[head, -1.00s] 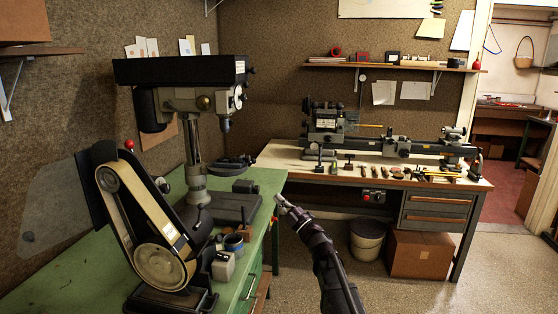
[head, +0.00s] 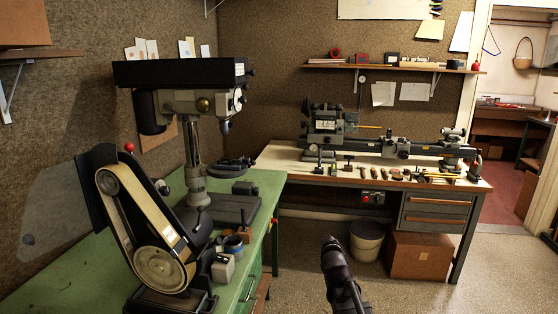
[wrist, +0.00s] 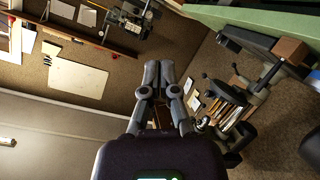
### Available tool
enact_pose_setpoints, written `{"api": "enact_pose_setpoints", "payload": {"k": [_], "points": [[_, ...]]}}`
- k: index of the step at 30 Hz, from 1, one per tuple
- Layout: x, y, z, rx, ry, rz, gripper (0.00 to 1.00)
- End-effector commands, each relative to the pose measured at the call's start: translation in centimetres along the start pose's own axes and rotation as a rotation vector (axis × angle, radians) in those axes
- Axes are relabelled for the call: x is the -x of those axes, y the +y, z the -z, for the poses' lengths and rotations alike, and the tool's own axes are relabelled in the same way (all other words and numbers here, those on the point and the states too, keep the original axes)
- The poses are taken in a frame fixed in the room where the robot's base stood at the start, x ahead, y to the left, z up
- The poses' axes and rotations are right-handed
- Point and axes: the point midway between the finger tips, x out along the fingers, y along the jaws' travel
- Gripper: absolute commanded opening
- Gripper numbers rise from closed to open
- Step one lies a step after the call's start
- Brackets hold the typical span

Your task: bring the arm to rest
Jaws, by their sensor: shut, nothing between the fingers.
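My gripper (wrist: 158,72) shows in the wrist view with its two fingers together, shut and empty. In the head view my arm (head: 340,270) rises from the bottom edge, right of the green bench. Its end is over the open floor in front of the bucket, apart from both benches. The fingertips are hard to make out there.
The green bench (head: 70,275) on the left holds a belt sander (head: 140,215) and a drill press (head: 185,75). A lathe (head: 375,143) stands on the far bench. Below it are a bucket (head: 366,240) and a cardboard box (head: 420,256). Floor at right is clear.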

Motion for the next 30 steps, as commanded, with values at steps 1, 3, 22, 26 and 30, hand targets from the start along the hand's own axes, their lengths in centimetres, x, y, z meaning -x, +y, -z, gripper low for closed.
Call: {"api": "enact_pose_setpoints", "payload": {"k": [1,3,22,26,30], "points": [[0.8,-0.1,-1.4,-0.024,-0.060,0.010,0.00],[1.5,-0.3,-3.2,-0.057,-0.146,0.025,0.00],[14.3,-5.2,-16.1,-0.296,-0.906,0.265,0.00],[17.6,-6.2,-17.5,-0.324,-1.042,0.327,0.00],[20.1,-6.9,-18.3,-0.341,-1.144,0.377,0.00]]}}
